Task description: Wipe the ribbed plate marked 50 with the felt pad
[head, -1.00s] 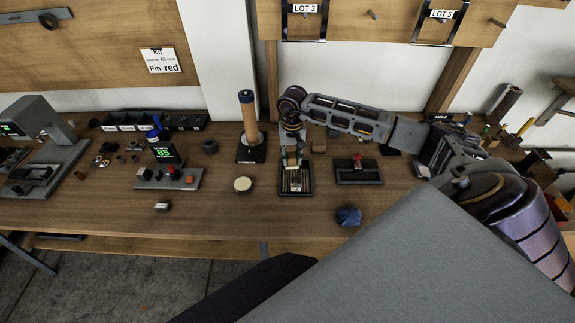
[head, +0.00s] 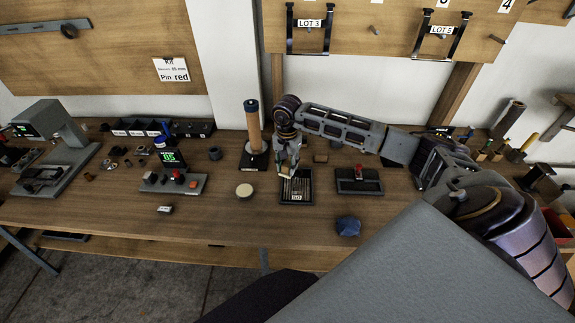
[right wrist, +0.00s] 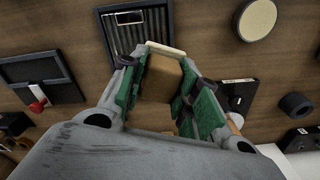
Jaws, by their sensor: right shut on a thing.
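The ribbed plate (head: 299,191) is a dark-framed tray with fine ribs and a "50" label, lying flat on the bench. In the right wrist view the ribbed plate (right wrist: 124,38) shows at the top. My right gripper (head: 287,167) is over the plate's back left part, its green-lined fingers shut on the felt pad. The felt pad (right wrist: 163,78) is a tan block with a pale felt edge, seen between the fingers in the right wrist view. I cannot tell whether the felt touches the ribs. My left gripper is not in view.
A black fixture with a red knob (head: 359,180) stands right of the plate. A round cream disc (head: 244,190) lies left, and a post on a dark base (head: 254,130) stands behind it. A blue crumpled cloth (head: 348,226) lies in front right. Bench directly before the plate is clear.

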